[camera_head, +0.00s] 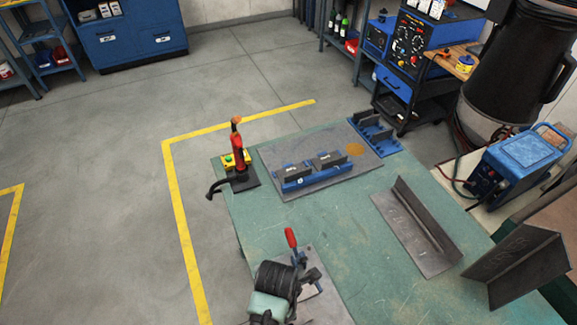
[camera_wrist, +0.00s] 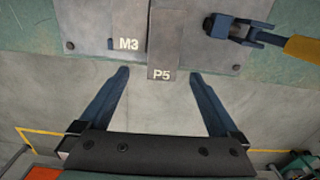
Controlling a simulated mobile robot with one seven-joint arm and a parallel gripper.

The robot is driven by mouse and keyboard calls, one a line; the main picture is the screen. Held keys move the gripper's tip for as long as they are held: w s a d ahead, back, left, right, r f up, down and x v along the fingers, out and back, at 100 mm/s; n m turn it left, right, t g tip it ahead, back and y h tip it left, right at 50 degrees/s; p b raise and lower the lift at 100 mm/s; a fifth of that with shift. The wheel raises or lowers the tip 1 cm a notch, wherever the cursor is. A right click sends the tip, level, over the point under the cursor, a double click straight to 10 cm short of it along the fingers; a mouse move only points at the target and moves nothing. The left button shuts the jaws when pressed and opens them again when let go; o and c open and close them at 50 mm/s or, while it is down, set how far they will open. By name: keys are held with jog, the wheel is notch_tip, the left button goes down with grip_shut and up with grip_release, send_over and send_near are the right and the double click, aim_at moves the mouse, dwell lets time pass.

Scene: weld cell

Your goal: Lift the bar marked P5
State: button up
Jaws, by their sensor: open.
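In the wrist view the bar marked P5 (camera_wrist: 175,42) is a flat grey strip with its white label at the near end. That end reaches past the plate's edge, over the floor. My gripper (camera_wrist: 160,74) is open, its two blue fingers apart. The P5 end shows between the fingertips, nearer the right one, with gaps on both sides; the height difference is hard to tell. In the head view my dark wrist is at the bottom middle and I cannot make out P5 there.
A clamp (camera_wrist: 242,32) with an orange handle stands right of P5 on the grey plate (camera_wrist: 80,20). The head view shows a red-handled clamp (camera_head: 291,239) beside my wrist. The green table (camera_head: 345,220) carries a blue fixture (camera_head: 312,178) and angled steel pieces (camera_head: 425,228).

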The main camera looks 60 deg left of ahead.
jog(key=shift+d+f, duration=0.15)
jog(key=shift+f, duration=1.25)
jog(key=shift+d+f, duration=0.1)
jog(key=shift+f, duration=1.3)
jog(key=shift+s, duration=0.1)
jog(key=c, duration=1.2)
jog(key=shift+c, duration=1.1)
jog(key=shift+r+p, duration=0.1)
jog(key=shift+p, duration=0.2)
